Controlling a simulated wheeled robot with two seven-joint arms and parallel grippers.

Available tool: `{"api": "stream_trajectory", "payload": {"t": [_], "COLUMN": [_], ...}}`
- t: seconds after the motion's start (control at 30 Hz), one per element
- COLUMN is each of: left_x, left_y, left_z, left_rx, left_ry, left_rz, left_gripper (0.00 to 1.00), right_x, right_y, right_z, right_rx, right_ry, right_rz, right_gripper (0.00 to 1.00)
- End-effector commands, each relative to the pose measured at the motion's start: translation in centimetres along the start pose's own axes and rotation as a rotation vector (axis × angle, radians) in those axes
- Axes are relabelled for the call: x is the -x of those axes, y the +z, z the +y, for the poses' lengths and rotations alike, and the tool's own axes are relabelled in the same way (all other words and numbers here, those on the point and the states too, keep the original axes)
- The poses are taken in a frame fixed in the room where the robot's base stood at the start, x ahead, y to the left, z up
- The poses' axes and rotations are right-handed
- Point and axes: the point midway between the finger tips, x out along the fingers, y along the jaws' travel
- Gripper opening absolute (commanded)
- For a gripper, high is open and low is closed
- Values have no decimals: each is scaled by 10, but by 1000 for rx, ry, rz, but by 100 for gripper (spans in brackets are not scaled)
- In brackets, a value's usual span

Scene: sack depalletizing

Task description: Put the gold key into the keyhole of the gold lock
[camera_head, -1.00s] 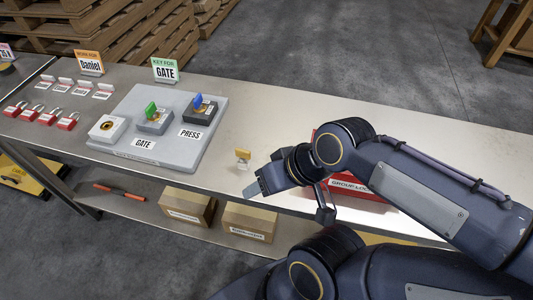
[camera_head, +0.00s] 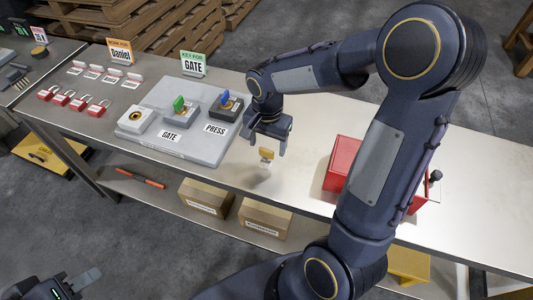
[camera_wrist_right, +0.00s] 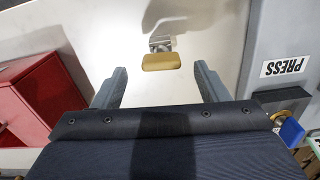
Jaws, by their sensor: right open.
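The gold key (camera_head: 266,154) is at the bench top, its gold head up, apart from the panel. It also shows in the right wrist view (camera_wrist_right: 161,61), with a grey part behind the gold head. My right gripper (camera_head: 266,147) is open above the key; in its wrist view the key lies between the fingertips' lines, slightly beyond them, untouched. The gold lock is a pale block with a gold-ringed keyhole (camera_head: 136,116) at the left of the grey panel (camera_head: 185,151). My left gripper (camera_head: 78,284) shows partly at the bottom left; its opening is unclear.
On the panel, a green key (camera_head: 179,103) sits in the GATE lock and a blue key (camera_head: 225,97) in the PRESS lock. A red box (camera_head: 343,157) stands right of my right gripper. Red padlocks (camera_head: 77,103) line the left.

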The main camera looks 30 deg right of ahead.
Motion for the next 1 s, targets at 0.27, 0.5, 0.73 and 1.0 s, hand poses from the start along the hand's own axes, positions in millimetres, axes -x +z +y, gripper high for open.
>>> {"api": "stream_trajectory", "payload": {"t": [0.27, 0.5, 0.73, 1.0], "left_x": [5, 6, 6, 6], "left_y": [-3, -3, -3, -3], "left_z": [2, 2, 2, 2], "left_rx": [0, 0, 0, 0], "left_ry": [0, 0, 0, 0], "left_rz": [0, 0, 0, 0], "left_gripper": [36, 36, 36, 36], "right_x": [-40, -50, -50, -50], "right_y": [3, 3, 3, 3], "right_z": [-1, -2, -2, -2], "right_rx": [0, 2, 1, 1], "right_ry": [2, -1, -2, -2], "right_rz": [-3, 0, 0, 0], "right_gripper": [67, 67, 53, 19]}}
